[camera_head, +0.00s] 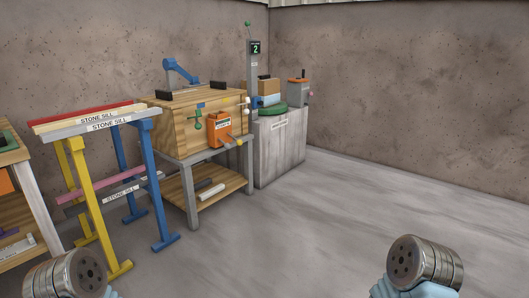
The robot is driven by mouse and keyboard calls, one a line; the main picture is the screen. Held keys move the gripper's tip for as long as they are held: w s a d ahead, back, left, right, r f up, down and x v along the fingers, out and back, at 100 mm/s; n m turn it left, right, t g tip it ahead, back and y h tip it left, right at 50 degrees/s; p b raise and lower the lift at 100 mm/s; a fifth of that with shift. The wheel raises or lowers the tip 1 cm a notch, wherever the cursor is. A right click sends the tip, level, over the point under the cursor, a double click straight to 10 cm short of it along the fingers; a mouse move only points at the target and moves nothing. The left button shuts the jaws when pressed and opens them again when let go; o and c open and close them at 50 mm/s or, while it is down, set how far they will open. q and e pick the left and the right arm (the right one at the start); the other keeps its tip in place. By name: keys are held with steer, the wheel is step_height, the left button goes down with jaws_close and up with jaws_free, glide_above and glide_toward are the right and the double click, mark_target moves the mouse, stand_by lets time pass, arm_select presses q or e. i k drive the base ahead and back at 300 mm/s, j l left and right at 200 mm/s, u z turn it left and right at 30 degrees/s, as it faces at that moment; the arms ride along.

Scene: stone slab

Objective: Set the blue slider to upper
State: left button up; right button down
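A grey upright post (253,75) stands at the back behind the bench, with a dark display (255,47) reading 2 near its top. A small blue part (254,102) sits low on the post, near a white knob; it may be the blue slider, but it is too small to be sure. Its setting cannot be read. Only rounded metal parts of my arms show at the bottom left and bottom right. No gripper fingers are in view, and nothing of mine is near the post.
A wooden workbench (220,163) holds a block, an orange device (219,130) and a blue lever arm (180,72). A grey cabinet (281,150) stands right of it. Blue and yellow trestles (160,190) carry stone sills at left. The floor (330,225) at right is clear.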

mark_target(256, 101)
steer(key=i+l, duration=0.1)
steer(key=i, duration=0.55)
steer(key=i+l, duration=0.15)
steer(key=i, duration=0.5)
steer(key=i+l, duration=0.1)
steer(key=i, duration=0.55)
steer(key=i+l+u, duration=0.4)
steer(key=i, duration=0.25)
steer(key=i+l+u, duration=0.45)
steer(key=i, duration=0.2)
